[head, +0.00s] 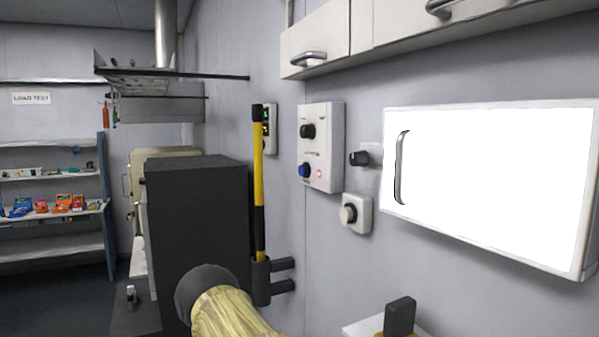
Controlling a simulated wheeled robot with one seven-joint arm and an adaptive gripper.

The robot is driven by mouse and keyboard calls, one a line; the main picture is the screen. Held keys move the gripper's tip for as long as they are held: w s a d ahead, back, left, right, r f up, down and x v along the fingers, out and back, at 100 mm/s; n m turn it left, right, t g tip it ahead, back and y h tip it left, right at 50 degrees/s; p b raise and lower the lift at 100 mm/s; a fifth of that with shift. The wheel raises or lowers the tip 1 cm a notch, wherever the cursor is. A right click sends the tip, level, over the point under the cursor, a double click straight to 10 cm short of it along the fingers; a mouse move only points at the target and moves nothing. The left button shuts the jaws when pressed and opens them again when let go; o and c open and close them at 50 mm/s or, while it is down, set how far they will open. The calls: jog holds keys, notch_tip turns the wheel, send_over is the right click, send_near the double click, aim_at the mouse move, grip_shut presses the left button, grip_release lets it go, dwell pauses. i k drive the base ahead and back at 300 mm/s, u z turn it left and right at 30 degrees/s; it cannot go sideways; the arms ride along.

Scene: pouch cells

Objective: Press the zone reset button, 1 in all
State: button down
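A white control box (322,115) on the wall has a black knob (308,131), a blue button (304,170) and a small glowing red light (319,174). Below and right of it, a small white box (363,201) carries a round button with a pale face (348,214). Another black knob (359,158) sticks out from a plate between them. No label reading zone reset is legible, so I cannot tell which one it names. My yellow arm link with a grey cap shows at the bottom; my gripper is not in view.
A yellow and black pole (258,190) stands in a wall holder, partly covering a small panel (270,128) with green and red lights. A bright white cabinet (490,185) juts out at right. A dark cabinet (197,230) and shelves (50,248) stand left.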

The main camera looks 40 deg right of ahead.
aim_at(302, 170)
jog(key=u, duration=1.85)
jog(key=i, duration=1.8)
jog(key=z, duration=3.05)
